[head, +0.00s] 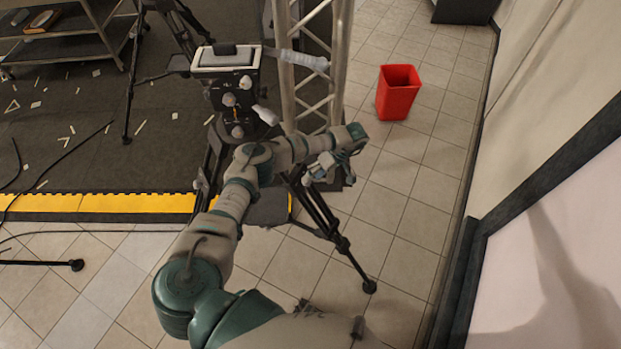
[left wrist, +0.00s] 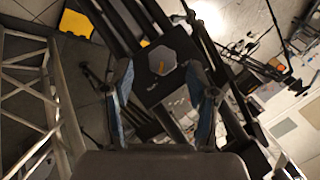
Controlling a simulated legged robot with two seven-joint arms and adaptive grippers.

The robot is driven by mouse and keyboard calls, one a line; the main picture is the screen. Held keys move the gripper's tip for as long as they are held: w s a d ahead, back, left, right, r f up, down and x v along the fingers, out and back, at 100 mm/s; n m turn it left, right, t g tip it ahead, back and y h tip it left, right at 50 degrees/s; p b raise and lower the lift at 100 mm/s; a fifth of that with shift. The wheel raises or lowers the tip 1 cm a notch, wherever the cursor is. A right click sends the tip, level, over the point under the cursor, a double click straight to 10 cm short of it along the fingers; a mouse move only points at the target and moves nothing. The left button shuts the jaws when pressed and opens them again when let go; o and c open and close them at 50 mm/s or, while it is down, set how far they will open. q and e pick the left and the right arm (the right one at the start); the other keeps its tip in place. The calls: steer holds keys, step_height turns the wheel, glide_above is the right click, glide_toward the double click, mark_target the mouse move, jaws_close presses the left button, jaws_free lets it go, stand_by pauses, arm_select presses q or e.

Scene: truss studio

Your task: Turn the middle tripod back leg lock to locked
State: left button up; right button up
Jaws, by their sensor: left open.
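The middle tripod (head: 235,110) stands at centre in the head view, with a black and white head on top. One black leg (head: 330,225) runs down right to a foot on the tiles. My left gripper (head: 322,172) is beside the tripod's upper legs, at the end of my arm, which hides part of the tripod. In the left wrist view my left gripper (left wrist: 162,88) is open, its two fingers apart. A grey knob with a short orange mark (left wrist: 163,63), apparently the leg lock, sits on a black part between and beyond the fingers. Contact cannot be told.
A metal truss (head: 335,60) rises just behind the gripper; it also shows in the left wrist view (left wrist: 45,95). A red bin (head: 397,92) stands on the tiles. A cart (head: 75,40) is at back left.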

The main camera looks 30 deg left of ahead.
arm_select(q)
steer(key=v, duration=0.9)
steer(key=shift+w+d+r, duration=0.25)
steer(key=shift+a, duration=0.1)
